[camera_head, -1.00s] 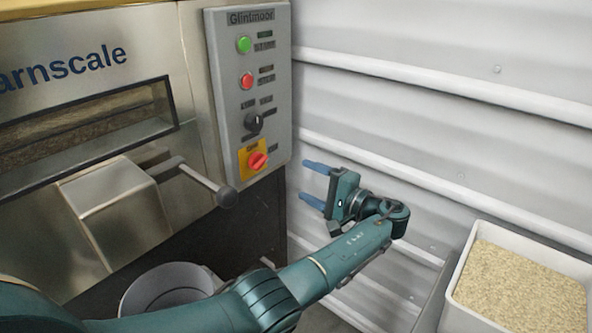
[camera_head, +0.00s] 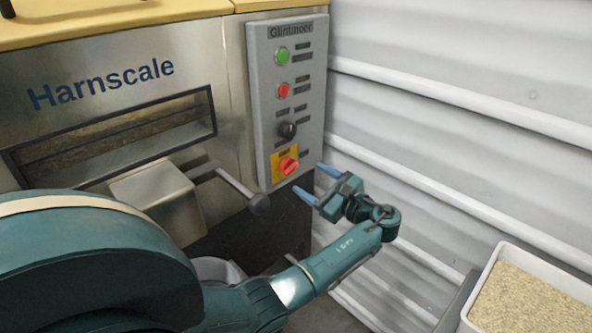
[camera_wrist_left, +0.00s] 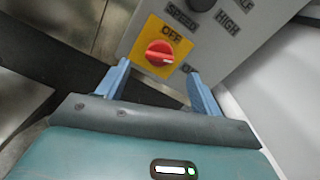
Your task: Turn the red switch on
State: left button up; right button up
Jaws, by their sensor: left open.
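The red switch (camera_head: 289,165) is a rotary knob on a yellow plate (camera_head: 277,169) at the bottom of the grey control panel (camera_head: 262,83). In the left wrist view the red switch (camera_wrist_left: 159,53) lies ahead, between and beyond the fingertips, with "OFF" printed above it and another label partly hidden by the right finger. My left gripper (camera_head: 307,181) is open and empty, just to the lower right of the switch in the head view, its blue fingers pointing at the panel. It also shows in the left wrist view (camera_wrist_left: 159,72). No contact with the switch shows. My right gripper is not in view.
Above the switch are a black speed knob (camera_head: 288,130), a red button (camera_head: 283,91) and a green button (camera_head: 282,55). A lever with a dark ball (camera_head: 260,204) sticks out left of the switch. A ribbed wall (camera_head: 440,110) and a substrate bin (camera_head: 496,259) are on the right.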

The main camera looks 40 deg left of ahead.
aim_at(293, 169)
pick_arm(q)
jog(key=a, duration=0.7)
jog(key=shift+w+b, duration=0.3)
jog(key=shift+b, duration=0.1)
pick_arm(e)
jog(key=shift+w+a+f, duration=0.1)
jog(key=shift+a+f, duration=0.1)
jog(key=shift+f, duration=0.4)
pick_arm(q)
jog(key=shift+c, duration=0.5)
